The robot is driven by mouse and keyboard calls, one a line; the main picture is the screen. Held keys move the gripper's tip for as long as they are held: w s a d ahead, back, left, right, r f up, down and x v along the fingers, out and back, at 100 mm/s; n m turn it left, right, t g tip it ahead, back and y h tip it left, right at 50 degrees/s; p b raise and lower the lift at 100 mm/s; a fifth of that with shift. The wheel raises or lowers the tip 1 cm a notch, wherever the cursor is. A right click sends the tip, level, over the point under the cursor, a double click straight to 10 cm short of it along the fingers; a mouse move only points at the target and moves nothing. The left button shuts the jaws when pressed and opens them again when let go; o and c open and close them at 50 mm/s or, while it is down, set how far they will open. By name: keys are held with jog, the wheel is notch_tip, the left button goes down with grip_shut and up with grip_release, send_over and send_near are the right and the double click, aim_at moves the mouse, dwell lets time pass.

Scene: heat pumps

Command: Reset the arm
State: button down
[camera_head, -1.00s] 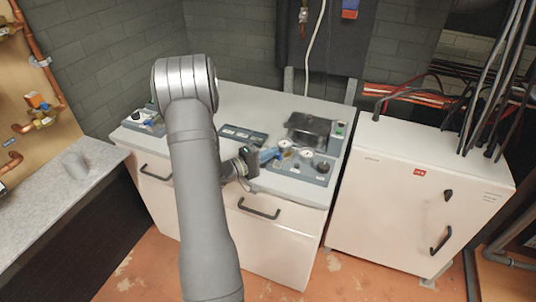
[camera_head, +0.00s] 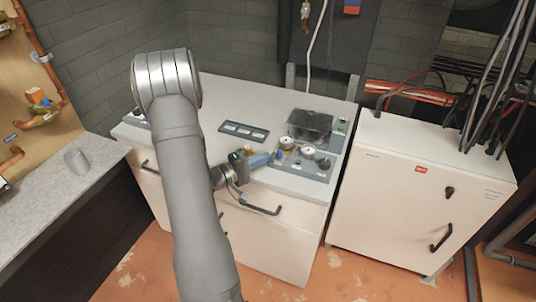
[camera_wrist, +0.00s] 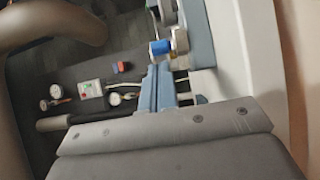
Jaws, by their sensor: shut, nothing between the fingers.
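My gripper (camera_head: 264,159) shows in the head view over the front part of the white cabinet's top (camera_head: 258,98), beside the left edge of the gauge panel (camera_head: 300,170). Its blue fingers point right and are together with nothing between them. In the wrist view my gripper's fingers (camera_wrist: 158,84) also lie closed side by side. My grey arm hides the left part of the cabinet front and some of its top. I cannot tell how high the fingers are above the cabinet top.
The gauge panel carries gauges, knobs and a dark box (camera_head: 309,126). A labelled tray (camera_head: 243,132) lies behind my gripper. A second white cabinet (camera_head: 415,195) with cables stands right. A counter (camera_head: 55,178) with a grey cup (camera_head: 77,161) is left.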

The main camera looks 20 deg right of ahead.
jog(key=a, duration=0.6)
jog(key=shift+s+a, duration=0.25)
jog(key=shift+a, duration=0.15)
jog(key=shift+d+r, duration=0.1)
jog(key=shift+w+d, duration=0.15)
jog(key=shift+d, duration=1.2)
jog(key=shift+w+d, duration=0.2)
jog(key=shift+d, duration=1.2)
jog(key=shift+w+d, duration=0.15)
jog(key=shift+d, duration=1.2)
jog(key=c, duration=2.1)
grip_release()
